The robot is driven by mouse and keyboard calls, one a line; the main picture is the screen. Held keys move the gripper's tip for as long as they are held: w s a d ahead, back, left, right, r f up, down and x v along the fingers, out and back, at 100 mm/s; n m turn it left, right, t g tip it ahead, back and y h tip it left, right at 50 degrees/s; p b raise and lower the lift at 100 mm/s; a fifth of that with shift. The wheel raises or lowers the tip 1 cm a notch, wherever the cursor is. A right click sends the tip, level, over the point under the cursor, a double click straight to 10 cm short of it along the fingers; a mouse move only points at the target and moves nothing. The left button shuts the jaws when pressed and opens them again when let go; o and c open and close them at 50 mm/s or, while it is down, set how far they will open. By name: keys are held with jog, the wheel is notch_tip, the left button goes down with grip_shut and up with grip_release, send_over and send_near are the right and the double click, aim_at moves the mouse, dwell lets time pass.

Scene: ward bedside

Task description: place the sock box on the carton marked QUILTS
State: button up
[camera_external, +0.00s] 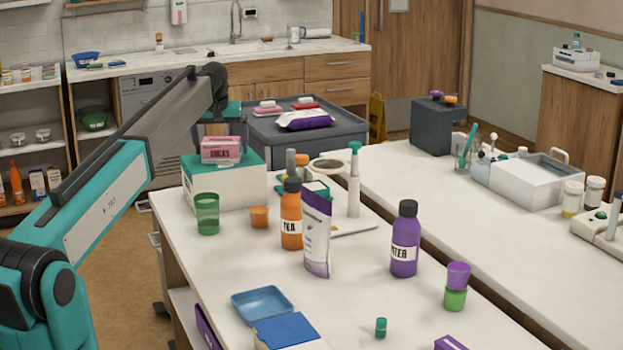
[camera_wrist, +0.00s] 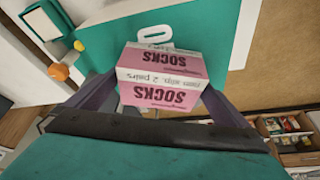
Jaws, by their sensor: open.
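The pink and white sock box (camera_external: 220,150), labelled SOCKS in the wrist view (camera_wrist: 160,92), sits on the teal top of a white and teal carton (camera_external: 230,192). The carton's teal top also shows in the wrist view (camera_wrist: 105,28), with a pale oval slot behind the box. I cannot read any marking on the carton. My gripper (camera_external: 222,136) is open, pointing down over the box. Its fingers are on either side of the box in the wrist view (camera_wrist: 158,98); whether they touch it I cannot tell. The box's underside is hidden.
A green cup (camera_external: 207,214) and a small orange cup (camera_external: 259,217) stand close to the carton. An orange bottle (camera_external: 291,222), a pouch (camera_external: 317,235) and a purple bottle (camera_external: 405,240) stand further right. A grey cart (camera_external: 345,132) is behind the table.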

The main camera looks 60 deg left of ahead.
jog(key=b+v, duration=0.2)
jog(key=v, duration=1)
jog(key=shift+s, duration=0.1)
dwell(0.6)
